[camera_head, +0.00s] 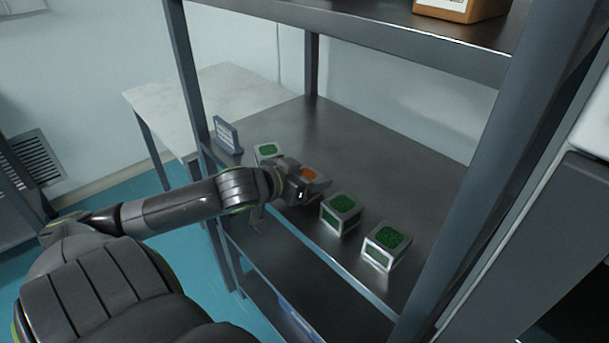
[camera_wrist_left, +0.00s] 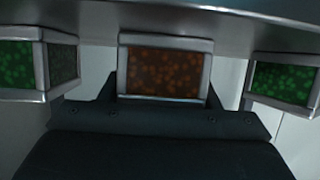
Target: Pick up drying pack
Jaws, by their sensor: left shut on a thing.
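The drying packs are small silver-framed cubes in a row along the front of a metal shelf. One is orange (camera_head: 310,174); the others are green, one (camera_head: 268,151) to its left and two (camera_head: 343,210) (camera_head: 384,244) to its right. My left gripper (camera_head: 306,187) is shut on the orange pack, which is partly hidden behind it. In the left wrist view the orange pack (camera_wrist_left: 165,70) sits centred between the fingers, with green packs (camera_wrist_left: 22,67) (camera_wrist_left: 285,82) at both sides. I cannot tell whether the orange pack is lifted off the shelf. My right gripper is not in view.
The shelf deck (camera_head: 390,150) behind the packs is bare. Dark posts (camera_head: 188,75) and an upper shelf with an orange-brown box (camera_head: 460,10) frame the space. A small sign (camera_head: 228,134) stands at the left edge. A pale table (camera_head: 215,100) is behind.

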